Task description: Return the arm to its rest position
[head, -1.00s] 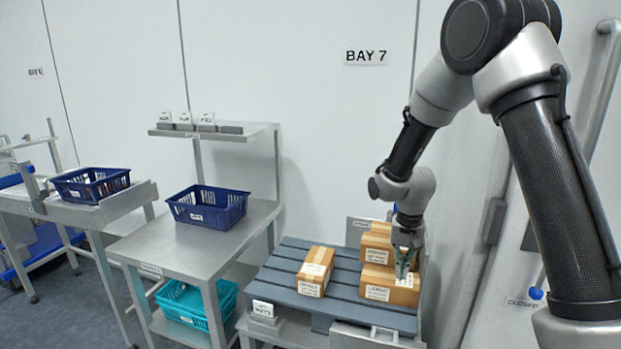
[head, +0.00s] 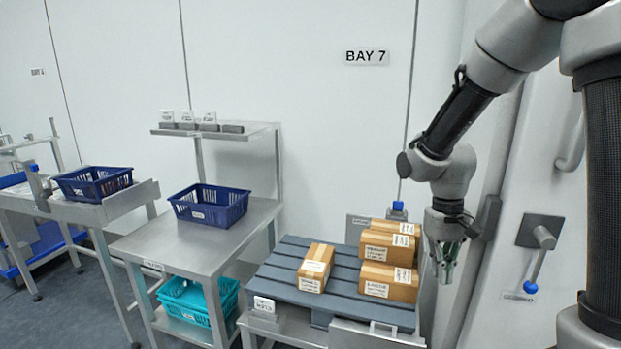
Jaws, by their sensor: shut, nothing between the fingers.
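My gripper (head: 445,272) hangs pointing down at the right of the head view, just right of the stacked cartons. Its fingers are shut with nothing between them. My arm reaches down to it from the upper right. Several labelled cardboard cartons are on a grey slatted pallet (head: 345,288): a single carton (head: 314,268) on the left, and a front carton (head: 388,282) with other cartons (head: 389,240) behind it on the right. The gripper appears apart from them.
A steel table (head: 190,240) left of the pallet holds an empty-looking blue crate (head: 209,207); teal crates (head: 198,300) sit on its lower shelf. Another blue crate (head: 93,184) stands farther left.

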